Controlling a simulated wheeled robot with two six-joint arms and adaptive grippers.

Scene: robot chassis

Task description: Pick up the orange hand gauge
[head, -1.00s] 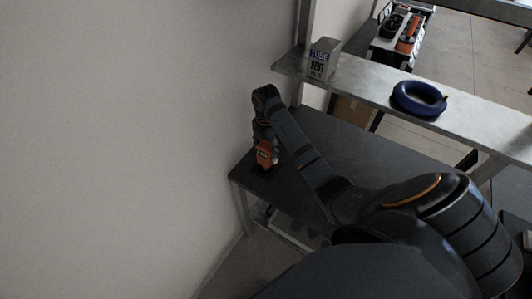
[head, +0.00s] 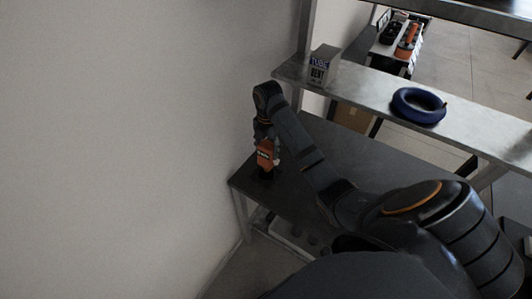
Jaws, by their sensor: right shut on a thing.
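The orange hand gauge (head: 265,157) is in the head view, upright at the left end of the dark table, near the wall. It is small and orange with pale lettering and a dark lower end. My right gripper (head: 267,151) points down from above and is shut on it. The fingers partly cover the gauge. I cannot tell whether its lower end touches the table. My left gripper is not in view.
The dark tabletop (head: 350,160) is bare around the gauge. A grey shelf (head: 467,121) runs above its far side, carrying a small box (head: 323,67) and a blue ring (head: 419,105). A shelf post stands behind my wrist. A pale wall (head: 120,140) closes the left.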

